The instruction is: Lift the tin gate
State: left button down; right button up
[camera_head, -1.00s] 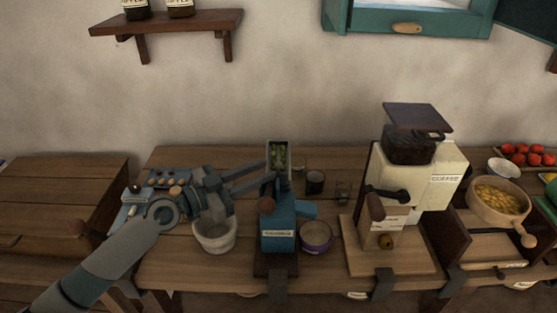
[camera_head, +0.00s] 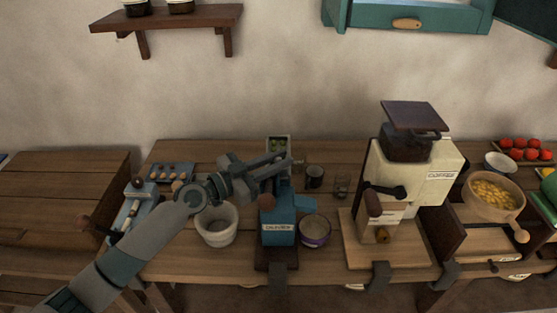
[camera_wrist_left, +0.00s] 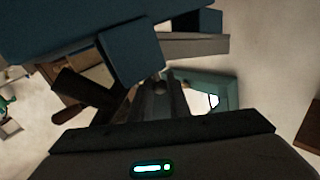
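A blue hand-cranked machine (camera_head: 277,228) with a white label stands at the middle of the table. A metal hopper (camera_head: 278,142) with green pieces in it rises behind its top. I cannot make out the tin gate as a separate part; my left gripper partly covers that area. My left gripper (camera_head: 287,160) is just in front of the hopper's lower part, its fingers pointing right. I cannot tell whether it touches anything or how far its fingers are apart. In the left wrist view, the fingers (camera_wrist_left: 160,95) are dark, with a blue body (camera_wrist_left: 132,52) close by. My right gripper is out of view.
A pale pot (camera_head: 217,226) stands left of the machine and a purple-banded bowl (camera_head: 314,231) right of it. Dark cups (camera_head: 315,176) stand behind. A cream coffee grinder (camera_head: 410,180) is farther right. A tray with round pieces (camera_head: 171,174) lies back left.

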pick_arm(q)
jog(key=shift+r, duration=1.15)
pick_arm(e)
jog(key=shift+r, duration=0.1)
pick_arm(q)
jog(key=c, duration=1.9)
grip_release()
jog(key=shift+c, duration=0.2)
jog(key=shift+a, duration=0.1)
